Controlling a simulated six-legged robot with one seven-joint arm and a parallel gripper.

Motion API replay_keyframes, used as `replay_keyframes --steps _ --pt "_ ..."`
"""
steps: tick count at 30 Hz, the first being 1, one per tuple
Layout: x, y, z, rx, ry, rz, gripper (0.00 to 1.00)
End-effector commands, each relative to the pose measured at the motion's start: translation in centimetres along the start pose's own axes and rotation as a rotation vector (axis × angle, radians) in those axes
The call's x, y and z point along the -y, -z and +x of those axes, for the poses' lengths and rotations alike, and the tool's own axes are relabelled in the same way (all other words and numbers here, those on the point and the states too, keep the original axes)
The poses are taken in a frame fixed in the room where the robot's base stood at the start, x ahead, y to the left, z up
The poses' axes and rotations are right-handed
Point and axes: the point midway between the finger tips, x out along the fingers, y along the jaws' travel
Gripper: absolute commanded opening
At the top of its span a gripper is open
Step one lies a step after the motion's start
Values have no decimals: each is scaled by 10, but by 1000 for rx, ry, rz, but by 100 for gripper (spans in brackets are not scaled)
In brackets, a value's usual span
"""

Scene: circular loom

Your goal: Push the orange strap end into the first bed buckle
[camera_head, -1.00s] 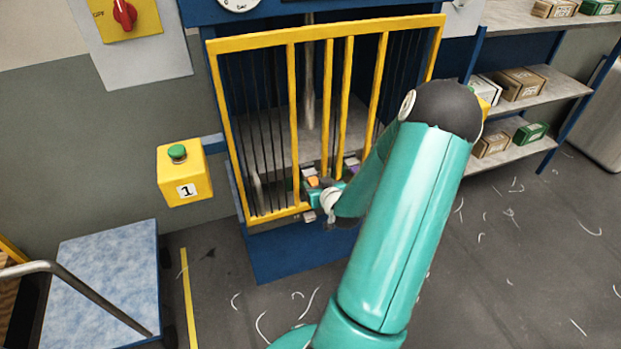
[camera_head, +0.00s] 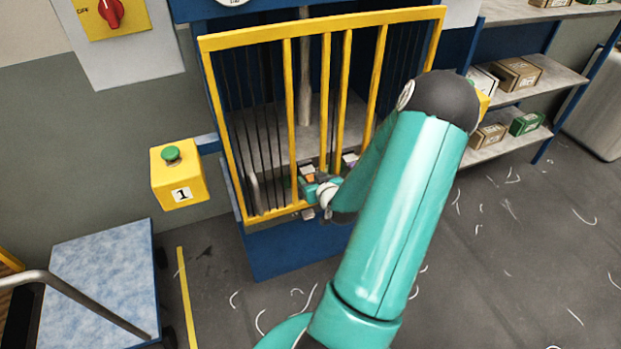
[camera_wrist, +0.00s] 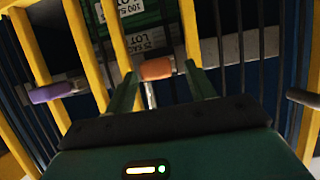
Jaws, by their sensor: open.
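The orange strap end (camera_wrist: 157,68) lies between my two fingertips in the wrist view, and I cannot tell whether either finger touches it. In the head view it is a small orange patch (camera_head: 310,178) low behind the yellow guard bars. My gripper (camera_wrist: 163,78) is open, with one green finger on each side of the orange end. In the head view my gripper (camera_head: 307,184) is at the lower middle of the guard, partly hidden by bars and my arm. I cannot make out the first bed buckle for certain.
Yellow guard bars (camera_head: 290,110) stand close around my gripper. A purple end (camera_wrist: 52,92) and a grey end (camera_wrist: 303,97) lie to either side in the wrist view, with a green labelled box (camera_wrist: 150,40) beyond. A yellow button box (camera_head: 180,175) stands left of the guard.

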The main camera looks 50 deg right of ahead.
Motion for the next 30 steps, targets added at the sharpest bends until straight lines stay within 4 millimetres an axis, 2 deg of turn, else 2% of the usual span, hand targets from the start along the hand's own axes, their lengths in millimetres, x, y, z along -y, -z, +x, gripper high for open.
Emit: replay_keyframes --steps 1,9,18,30 --pt "0 0 0 0 -1 0 51" --pt "0 0 1 0 -1 0 0" --pt "0 1 1 -1 -1 0 0" --pt "0 -3 -8 -1 0 0 0"
